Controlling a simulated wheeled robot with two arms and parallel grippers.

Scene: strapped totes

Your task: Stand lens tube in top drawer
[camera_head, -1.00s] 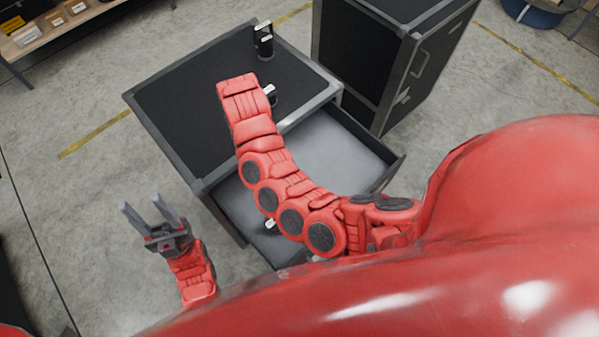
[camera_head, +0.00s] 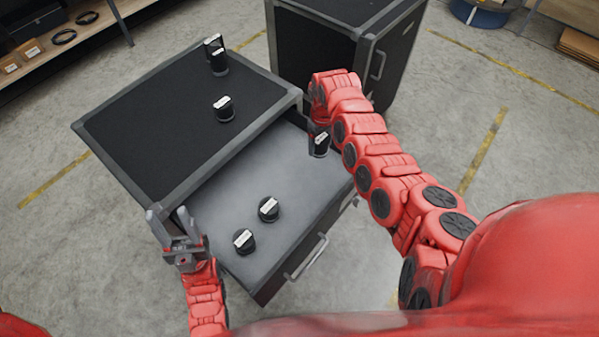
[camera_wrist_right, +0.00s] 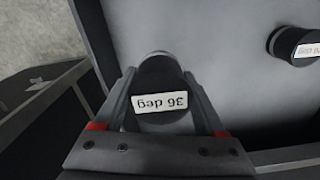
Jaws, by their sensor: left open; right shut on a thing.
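My right gripper (camera_head: 315,140) is shut on a black lens tube (camera_head: 320,147) at the right end of the open top drawer (camera_head: 210,210). In the right wrist view the fingers (camera_wrist_right: 160,85) flank this lens tube (camera_wrist_right: 160,72), whose white label reads "36 deg" upside down. Whether its base touches the drawer floor I cannot tell. Two other lens tubes, one nearer the middle (camera_head: 268,209) and one toward the front left (camera_head: 244,241), stand in the drawer. My left gripper (camera_head: 171,218) is open and empty by the drawer's left side.
More dark labelled tubes, one near the front (camera_head: 223,110) and one at the back (camera_head: 218,63), stand on the cabinet top (camera_head: 160,120). A second dark cabinet (camera_head: 310,45) is close behind on the right. The drawer's middle floor is clear.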

